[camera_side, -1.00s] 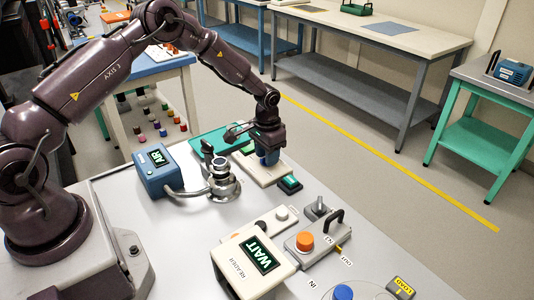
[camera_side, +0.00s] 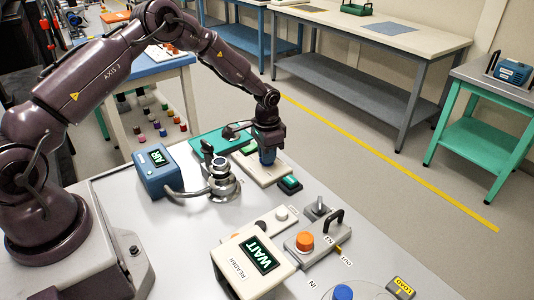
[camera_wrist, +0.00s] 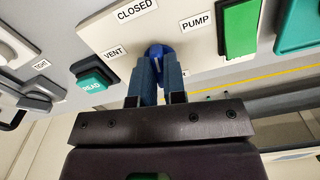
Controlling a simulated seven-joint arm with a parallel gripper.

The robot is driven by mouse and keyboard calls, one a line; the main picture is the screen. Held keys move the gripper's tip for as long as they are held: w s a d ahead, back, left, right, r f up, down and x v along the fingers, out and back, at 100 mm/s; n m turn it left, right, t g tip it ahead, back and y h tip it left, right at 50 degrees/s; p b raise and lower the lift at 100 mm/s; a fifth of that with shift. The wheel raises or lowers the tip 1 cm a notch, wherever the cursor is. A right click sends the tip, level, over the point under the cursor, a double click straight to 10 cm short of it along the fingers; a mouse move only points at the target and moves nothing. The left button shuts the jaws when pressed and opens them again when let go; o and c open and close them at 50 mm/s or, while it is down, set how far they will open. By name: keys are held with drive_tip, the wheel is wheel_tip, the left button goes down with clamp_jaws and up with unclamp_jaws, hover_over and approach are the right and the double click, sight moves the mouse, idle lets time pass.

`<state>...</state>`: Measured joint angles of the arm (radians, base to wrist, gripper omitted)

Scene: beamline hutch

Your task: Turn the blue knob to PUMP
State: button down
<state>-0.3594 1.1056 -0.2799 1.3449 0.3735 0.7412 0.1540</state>
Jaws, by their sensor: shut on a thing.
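The blue knob (camera_wrist: 157,50) is on a pale panel (camera_wrist: 105,36), amid the labels VENT (camera_wrist: 114,52), CLOSED (camera_wrist: 137,10) and PUMP (camera_wrist: 196,20). My gripper (camera_wrist: 158,64) is shut on the knob, with one finger on each side, in the wrist view. The fingers cover much of the knob, and I cannot tell which label it points to. In the side view my gripper (camera_side: 267,160) points down onto the same panel (camera_side: 282,171), and hides most of the knob.
A READ button (camera_wrist: 92,82) and a green block (camera_wrist: 238,28) flank the knob. In the side view, a metal fitting (camera_side: 222,182) and a blue box reading AIR (camera_side: 157,170) stand to the left. A reader showing WAIT (camera_side: 262,255) is nearer the front.

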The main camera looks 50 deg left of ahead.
drive_tip(key=m, duration=0.5)
drive_tip(key=shift+a, duration=0.1)
drive_tip(key=shift+m, duration=2.3)
drive_tip(key=c, duration=1.2)
unclamp_jaws()
wheel_tip(320, 180, up, 13)
